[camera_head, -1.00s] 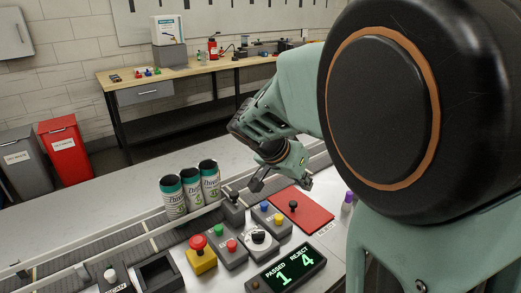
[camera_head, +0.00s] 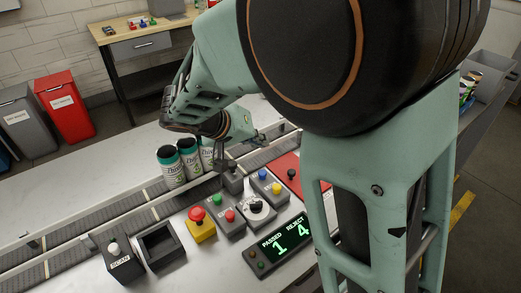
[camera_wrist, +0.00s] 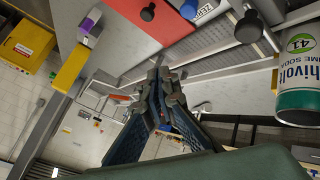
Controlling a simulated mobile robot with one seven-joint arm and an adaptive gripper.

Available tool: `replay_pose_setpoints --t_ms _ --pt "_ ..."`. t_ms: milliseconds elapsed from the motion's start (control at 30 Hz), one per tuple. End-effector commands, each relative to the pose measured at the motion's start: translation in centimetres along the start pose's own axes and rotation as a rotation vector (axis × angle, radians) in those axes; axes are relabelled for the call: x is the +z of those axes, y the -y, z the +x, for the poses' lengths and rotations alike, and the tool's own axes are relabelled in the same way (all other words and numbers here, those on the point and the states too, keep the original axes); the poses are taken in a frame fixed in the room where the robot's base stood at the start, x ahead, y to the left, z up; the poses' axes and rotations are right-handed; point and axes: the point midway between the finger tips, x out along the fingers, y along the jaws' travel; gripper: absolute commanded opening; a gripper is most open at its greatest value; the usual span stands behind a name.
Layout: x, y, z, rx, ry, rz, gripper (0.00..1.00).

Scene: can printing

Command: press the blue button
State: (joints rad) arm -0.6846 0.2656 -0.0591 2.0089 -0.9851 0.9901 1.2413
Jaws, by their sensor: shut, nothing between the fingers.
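The blue button (camera_head: 262,173) sits on a small grey box (camera_head: 267,183) beside a yellow button (camera_head: 277,188) in the head view. A blue piece at the top edge of the wrist view (camera_wrist: 188,10) may be this button; it is partly cut off.
A black-knobbed lever (camera_head: 230,178) stands left of the button box, and a red pad (camera_head: 312,183) with a black knob lies right. Several cans (camera_head: 171,168) stand on the conveyor (camera_head: 130,205). A red emergency button (camera_head: 197,214) and a display (camera_head: 280,245) stand nearer.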

Motion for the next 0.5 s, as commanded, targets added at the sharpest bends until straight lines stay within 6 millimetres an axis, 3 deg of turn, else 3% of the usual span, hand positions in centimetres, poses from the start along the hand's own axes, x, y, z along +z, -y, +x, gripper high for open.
replay_pose_setpoints --t_ms 500 --pt "3.6 3.6 4.9 0.000 0.000 0.001 0.00"
